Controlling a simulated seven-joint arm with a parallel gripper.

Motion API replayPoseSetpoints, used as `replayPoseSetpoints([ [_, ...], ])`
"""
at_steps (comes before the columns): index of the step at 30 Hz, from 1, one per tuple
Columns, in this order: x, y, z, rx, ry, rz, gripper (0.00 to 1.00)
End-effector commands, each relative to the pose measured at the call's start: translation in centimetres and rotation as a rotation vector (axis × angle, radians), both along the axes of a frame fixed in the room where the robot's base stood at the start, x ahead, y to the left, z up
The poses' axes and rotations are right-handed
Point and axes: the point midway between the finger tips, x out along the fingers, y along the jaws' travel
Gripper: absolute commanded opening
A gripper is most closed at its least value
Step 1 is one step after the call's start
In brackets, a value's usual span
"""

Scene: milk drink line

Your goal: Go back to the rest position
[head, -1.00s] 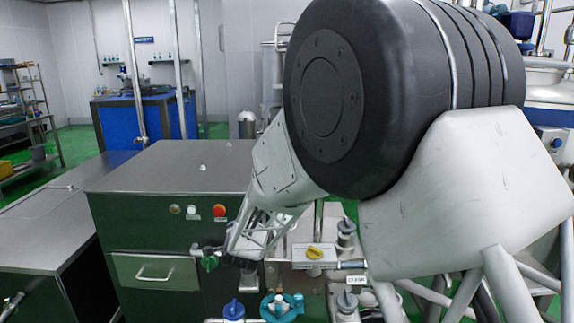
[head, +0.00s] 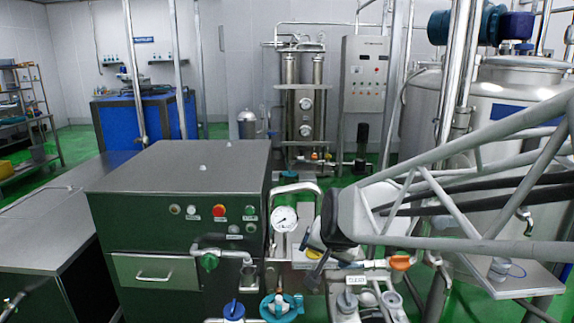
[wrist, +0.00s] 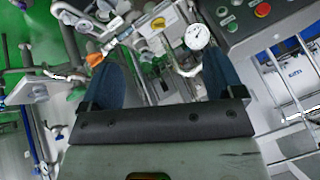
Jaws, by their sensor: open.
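My gripper (wrist: 162,76) is open in the wrist view, its two dark blue fingers wide apart with nothing held between them. In the head view my gripper (head: 316,245) is at the end of my lattice arm, which reaches in from the right. It hangs in the air near the round pressure gauge (head: 284,219), and the fingers are partly hidden, seen from the side. The gauge also shows in the wrist view (wrist: 197,37), beyond the right finger. No contact between the fingers and the pipework is clear.
A dark green cabinet (head: 180,215) with buttons and a steel top stands left of the gripper. An orange-handled valve (head: 400,262) and a blue valve wheel (head: 281,306) are close below. A steel tank (head: 500,110) stands at the right. The air above the cabinet is clear.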

Motion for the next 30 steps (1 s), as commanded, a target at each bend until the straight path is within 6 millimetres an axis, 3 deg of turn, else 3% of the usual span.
replayPoseSetpoints([
  [6, -8.1, -4.4, 0.9, -0.116, 0.106, 0.092, 0.87],
  [15, -18.5, -8.9, 0.8, -0.249, 0.26, 0.204, 0.87],
  [21, -22.1, -10.1, 0.5, -0.29, 0.319, 0.243, 0.87],
  [30, -22.7, -10.3, 0.4, -0.296, 0.332, 0.25, 0.87],
])
